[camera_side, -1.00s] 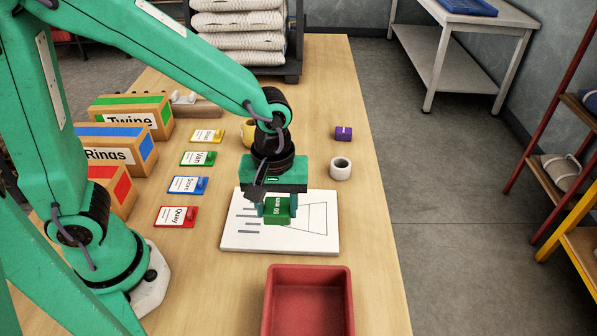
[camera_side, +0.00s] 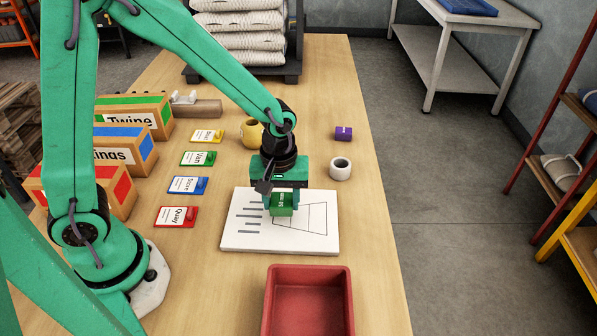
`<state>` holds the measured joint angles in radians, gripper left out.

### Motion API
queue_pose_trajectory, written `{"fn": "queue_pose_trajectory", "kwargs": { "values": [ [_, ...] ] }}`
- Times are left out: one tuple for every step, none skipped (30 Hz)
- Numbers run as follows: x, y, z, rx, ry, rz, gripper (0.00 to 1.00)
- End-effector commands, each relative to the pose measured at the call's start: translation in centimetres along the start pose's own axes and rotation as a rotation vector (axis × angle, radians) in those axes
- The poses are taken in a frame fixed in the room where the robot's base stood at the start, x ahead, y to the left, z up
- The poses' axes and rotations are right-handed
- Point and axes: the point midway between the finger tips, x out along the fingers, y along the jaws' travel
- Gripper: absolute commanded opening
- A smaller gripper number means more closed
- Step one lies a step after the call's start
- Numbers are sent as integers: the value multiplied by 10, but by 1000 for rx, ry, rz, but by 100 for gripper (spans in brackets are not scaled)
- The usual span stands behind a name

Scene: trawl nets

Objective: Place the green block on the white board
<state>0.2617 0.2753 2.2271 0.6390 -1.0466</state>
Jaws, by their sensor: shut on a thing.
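The green block (camera_side: 281,208) has white lettering and is held between the fingers of my gripper (camera_side: 282,201). My gripper is shut on it and points down over the upper middle of the white board (camera_side: 262,240). The board lies flat on the table and carries dark bars and a printed trapezoid outline. The block is over the board; I cannot tell for sure whether its underside touches the surface.
A red tray (camera_side: 308,270) stands in front of the board. Coloured label cards (camera_side: 176,216) and labelled boxes (camera_side: 124,155) line the left side.

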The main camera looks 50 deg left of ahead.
Motion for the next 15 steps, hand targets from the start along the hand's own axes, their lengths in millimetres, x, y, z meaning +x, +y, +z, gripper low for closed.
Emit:
{"fn": "queue_pose_trajectory", "kwargs": {
  "values": [
    [7, -1, 0, 0, -2, -3, 21],
    [10, 0, 0, 0, -2, -3, 21],
    [14, 0, 0, 0, -2, -3, 21],
    [16, 0, 0, 0, -1, -3, 21],
    [18, 0, 0, 0, -1, -2, 21],
    [21, 0, 0, 0, -1, -2, 21],
    [22, 0, 0, 0, -1, -1, 21],
    [23, 0, 0, 0, -1, -1, 21],
    [23, 0, 0, 0, 0, 0, 21],
    [23, 0, 0, 0, 0, 0, 21],
    [23, 0, 0, 0, 0, 0, 21],
    [23, 0, 0, 0, 0, 0, 21],
    [23, 0, 0, 0, 0, 0, 21],
    [23, 0, 0, 0, 0, 0, 21],
    [23, 0, 0, 0, 0, 0, 21]
  ]
}}
